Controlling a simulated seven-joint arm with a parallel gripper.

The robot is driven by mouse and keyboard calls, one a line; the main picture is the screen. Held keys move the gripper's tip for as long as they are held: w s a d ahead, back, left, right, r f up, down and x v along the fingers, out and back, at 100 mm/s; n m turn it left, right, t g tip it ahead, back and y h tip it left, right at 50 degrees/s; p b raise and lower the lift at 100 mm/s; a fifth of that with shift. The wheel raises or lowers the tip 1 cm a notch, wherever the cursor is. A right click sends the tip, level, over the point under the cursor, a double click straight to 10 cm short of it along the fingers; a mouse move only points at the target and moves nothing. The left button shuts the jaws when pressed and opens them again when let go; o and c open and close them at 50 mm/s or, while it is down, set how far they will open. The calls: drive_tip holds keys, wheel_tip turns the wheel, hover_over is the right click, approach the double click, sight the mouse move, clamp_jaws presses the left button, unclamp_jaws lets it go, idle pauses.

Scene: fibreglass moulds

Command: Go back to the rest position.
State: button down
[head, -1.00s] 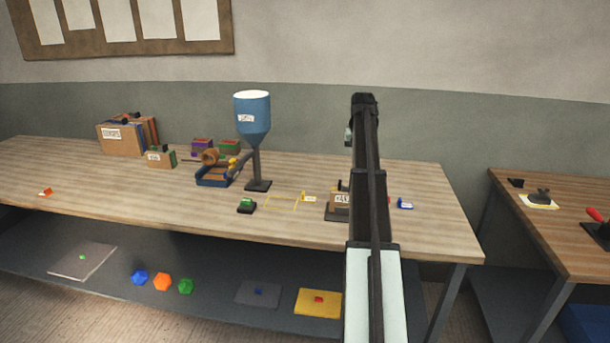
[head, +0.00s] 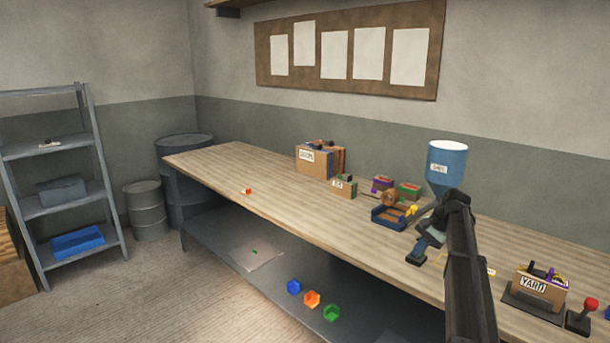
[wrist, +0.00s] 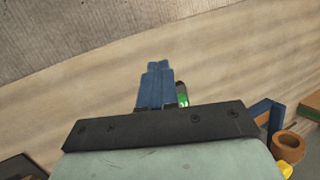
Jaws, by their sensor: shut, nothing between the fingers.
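My gripper (wrist: 157,68) shows in the wrist view with its two blue fingers together and nothing between them. It points down over the wooden workbench (wrist: 90,105). In the head view my gripper (head: 424,244) hangs over the bench in front of the blue hopper (head: 447,165), partly hidden by my arm. A small dark piece with some green (wrist: 183,93) shows just right of the fingers in the wrist view. I cannot tell the height between it and the fingertips.
A box marked YARD (head: 541,289) and a red-knobbed lever (head: 583,315) are at right. The bench's left part is mostly clear, with a small orange piece (head: 246,191). Shelves (head: 65,210) stand far left.

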drive_tip(key=s+a+f+g+y, duration=0.2)
drive_tip(key=s+a+f, duration=0.1)
drive_tip(key=a+f, duration=1.05)
drive_tip(key=s+a+f+n+g+h, duration=0.15)
drive_tip(key=s+a+f, duration=0.25)
drive_tip(key=s+f, duration=0.8)
drive_tip(key=s+a+f+n+g+h, duration=0.1)
drive_tip(key=s+a+f+n, duration=0.15)
drive_tip(key=s+f, duration=1)
drive_tip(key=s+f+n+g+h, duration=0.1)
drive_tip(key=s+f, duration=0.4)
drive_tip(key=s, duration=0.5)
drive_tip(key=s+a+f+n+g+h, duration=0.1)
drive_tip(key=s+f+n+h, duration=0.1)
drive_tip(key=s, duration=0.9)
drive_tip(key=s+f+n+g+h, duration=0.1)
drive_tip(key=s+f+n, duration=0.1)
drive_tip(key=s+f, duration=0.5)
drive_tip(key=s, duration=0.4)
drive_tip(key=shift+a+f+n, duration=0.15)
drive_tip(key=shift+f+n, duration=0.2)
drive_tip(key=shift+n, duration=0.05)
